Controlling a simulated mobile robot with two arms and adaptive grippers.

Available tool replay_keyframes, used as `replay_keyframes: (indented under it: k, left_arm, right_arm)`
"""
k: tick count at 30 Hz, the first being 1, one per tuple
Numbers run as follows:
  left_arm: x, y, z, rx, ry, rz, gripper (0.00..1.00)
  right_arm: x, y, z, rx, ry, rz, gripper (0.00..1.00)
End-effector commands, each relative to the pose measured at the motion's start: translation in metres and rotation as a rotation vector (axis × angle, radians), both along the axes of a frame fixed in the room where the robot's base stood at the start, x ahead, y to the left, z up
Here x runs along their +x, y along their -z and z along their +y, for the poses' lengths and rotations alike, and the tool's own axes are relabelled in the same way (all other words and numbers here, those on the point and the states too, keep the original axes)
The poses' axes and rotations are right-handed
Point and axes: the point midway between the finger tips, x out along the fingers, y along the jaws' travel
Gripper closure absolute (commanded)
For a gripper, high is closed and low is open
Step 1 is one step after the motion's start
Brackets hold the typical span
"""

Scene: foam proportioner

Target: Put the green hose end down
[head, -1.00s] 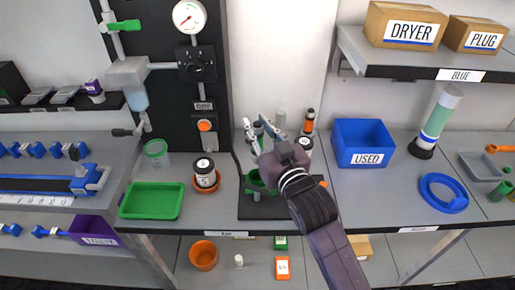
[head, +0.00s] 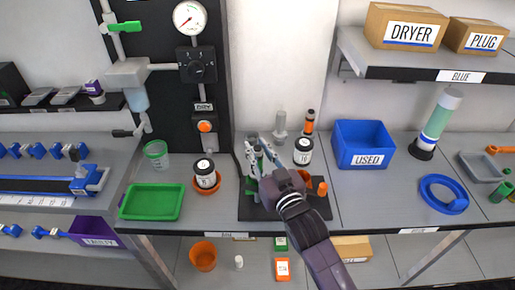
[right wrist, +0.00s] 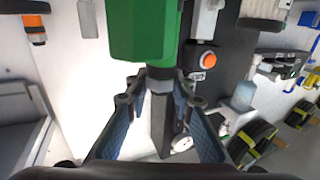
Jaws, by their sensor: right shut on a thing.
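My right gripper (head: 260,160) is over the black mat (head: 285,209) on the middle bench, its fingers pointing away toward the wall. In the right wrist view the gripper (right wrist: 160,88) is shut around the dark neck below the green hose end (right wrist: 143,32). The wide green part stands beyond the fingertips at the top of that view, with a dark length running below it between the fingers. In the head view the hose end is mostly hidden by the fingers. My left gripper is not in view.
The blue USED bin (head: 364,145) is to the right. A green tray (head: 152,201) and another jar (head: 205,172) are to the left. Bare bench lies right of the mat.

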Motion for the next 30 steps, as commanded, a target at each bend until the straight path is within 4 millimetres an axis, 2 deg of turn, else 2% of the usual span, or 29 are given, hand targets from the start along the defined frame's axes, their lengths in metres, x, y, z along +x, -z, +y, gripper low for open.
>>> replay_keyframes:
  k: [4,5,9,17,22,24,30]
  left_arm:
    - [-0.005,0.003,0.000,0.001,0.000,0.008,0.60]
    - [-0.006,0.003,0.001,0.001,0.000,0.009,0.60]
    - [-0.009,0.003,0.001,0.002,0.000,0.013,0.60]
    - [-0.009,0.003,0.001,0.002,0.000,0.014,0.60]
    - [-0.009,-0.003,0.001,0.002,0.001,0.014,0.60]
    - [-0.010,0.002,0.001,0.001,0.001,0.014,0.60]
    - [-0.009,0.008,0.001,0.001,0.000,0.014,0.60]
  right_arm:
    - [0.000,0.005,0.000,0.001,0.000,-0.002,1.00]
    - [0.000,0.006,0.000,0.000,0.000,0.000,0.77]
    - [0.000,0.005,0.000,0.000,0.000,0.000,0.62]
    - [0.000,0.004,0.000,0.000,0.000,0.000,0.61]
    - [0.000,-0.008,0.000,0.001,0.000,-0.002,0.61]
    - [-0.010,-0.002,-0.004,0.000,0.000,0.001,0.61]
    - [-0.046,0.000,-0.019,-0.001,0.000,0.003,0.61]
